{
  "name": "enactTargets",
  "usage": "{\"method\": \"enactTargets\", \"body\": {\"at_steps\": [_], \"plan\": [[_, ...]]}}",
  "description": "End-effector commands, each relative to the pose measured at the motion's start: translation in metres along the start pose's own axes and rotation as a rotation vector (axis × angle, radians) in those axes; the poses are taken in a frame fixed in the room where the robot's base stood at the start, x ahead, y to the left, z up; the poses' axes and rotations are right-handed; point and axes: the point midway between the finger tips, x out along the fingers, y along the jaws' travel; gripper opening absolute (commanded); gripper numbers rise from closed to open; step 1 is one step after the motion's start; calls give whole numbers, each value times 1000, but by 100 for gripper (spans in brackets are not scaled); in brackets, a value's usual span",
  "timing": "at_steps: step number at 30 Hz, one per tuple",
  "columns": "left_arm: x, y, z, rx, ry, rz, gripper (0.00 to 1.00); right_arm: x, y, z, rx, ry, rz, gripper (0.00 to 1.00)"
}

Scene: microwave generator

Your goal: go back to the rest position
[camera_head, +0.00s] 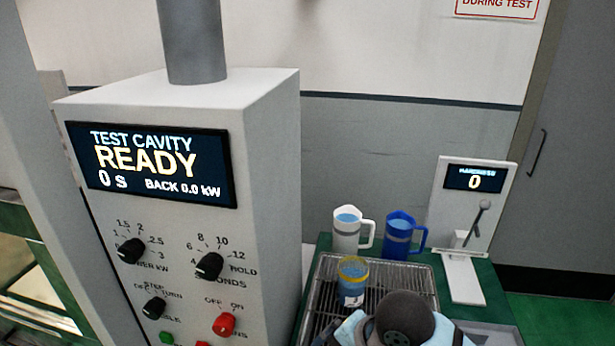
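Neither gripper's fingers show in the head view. A dark rounded cap with pale blue and white parts stands at the bottom edge, right of centre; it looks like one of my arm links, but I cannot tell which arm. It covers the near part of the wire rack (323,290). On or at the rack stand a glass with a yellow rim and blue contents (353,283), a white mug (347,232) and a blue mug (399,238). Both mugs hold something blue.
A large grey console (270,160) fills the left; its screen (150,163) reads "TEST CAVITY READY, 0 s". Black knobs and a red button (224,324) sit below. A white stand with a display reading 0 (475,178) and a lever (477,220) is at right. Green floor (560,318) shows at lower right.

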Motion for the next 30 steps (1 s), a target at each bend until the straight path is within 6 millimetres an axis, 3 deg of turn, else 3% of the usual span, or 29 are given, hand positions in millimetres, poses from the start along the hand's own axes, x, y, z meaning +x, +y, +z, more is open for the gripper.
{"method": "enactTargets", "body": {"at_steps": [8,15,26,30], "plan": [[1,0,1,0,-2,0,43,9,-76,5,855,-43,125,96],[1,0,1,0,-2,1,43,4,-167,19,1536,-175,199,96],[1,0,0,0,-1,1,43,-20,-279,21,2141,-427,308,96],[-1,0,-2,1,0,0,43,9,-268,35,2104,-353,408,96]]}}
